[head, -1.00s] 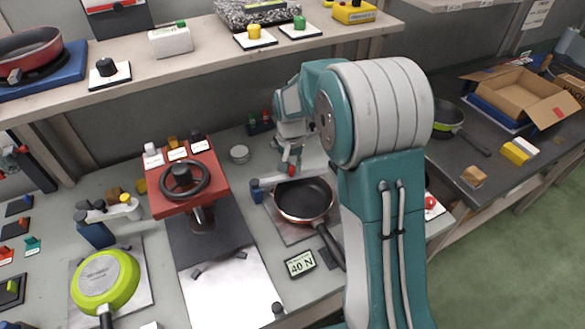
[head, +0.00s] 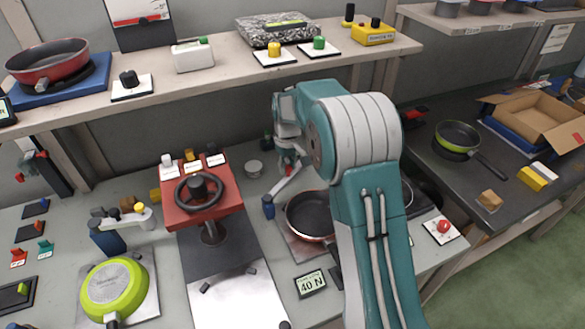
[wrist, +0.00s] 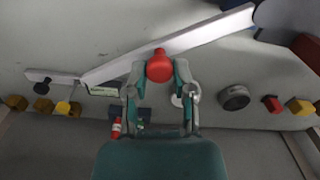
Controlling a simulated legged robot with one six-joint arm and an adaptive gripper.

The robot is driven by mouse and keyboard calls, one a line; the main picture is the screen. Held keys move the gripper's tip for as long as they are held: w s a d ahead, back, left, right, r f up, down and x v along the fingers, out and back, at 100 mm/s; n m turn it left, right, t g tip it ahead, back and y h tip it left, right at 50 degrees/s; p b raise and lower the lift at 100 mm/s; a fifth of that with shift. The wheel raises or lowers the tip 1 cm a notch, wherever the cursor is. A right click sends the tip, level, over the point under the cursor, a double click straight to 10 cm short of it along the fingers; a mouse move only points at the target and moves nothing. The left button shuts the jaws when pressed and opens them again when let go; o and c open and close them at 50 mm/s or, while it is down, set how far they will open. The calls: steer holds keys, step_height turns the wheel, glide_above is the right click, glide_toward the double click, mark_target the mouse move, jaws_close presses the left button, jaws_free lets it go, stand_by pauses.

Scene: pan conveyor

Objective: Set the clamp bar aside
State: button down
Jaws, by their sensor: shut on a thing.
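The clamp bar (head: 284,186) is a thin pale bar on a blue post (head: 268,207) at the left of the black pan (head: 306,212). In the head view it slants up and back from the post, clear of the pan's opening. In the wrist view the bar (wrist: 208,37) runs diagonally, and its red knob (wrist: 158,66) sits between my fingertips. My gripper (wrist: 159,72) is shut on that knob. In the head view my gripper (head: 288,170) is small and partly hidden. My arm covers the pan's right side.
A red press with a black handwheel (head: 198,190) stands left of the post. A round grey tin (head: 254,168) is behind the bar. A "40 N" display (head: 311,284) lies in front of the pan. The shelf (head: 215,82) runs above the bench.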

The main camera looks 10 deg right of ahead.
steer(key=shift+w+a+f+n, duration=0.1)
steer(key=shift+a+f+n, duration=0.15)
steer(key=shift+n, duration=0.15)
steer(key=c, duration=0.6)
jaws_free()
steer(key=shift+o, duration=0.8)
steer(key=shift+a+r, duration=0.1)
steer(key=shift+r, duration=0.05)
steer(key=shift+w, duration=0.1)
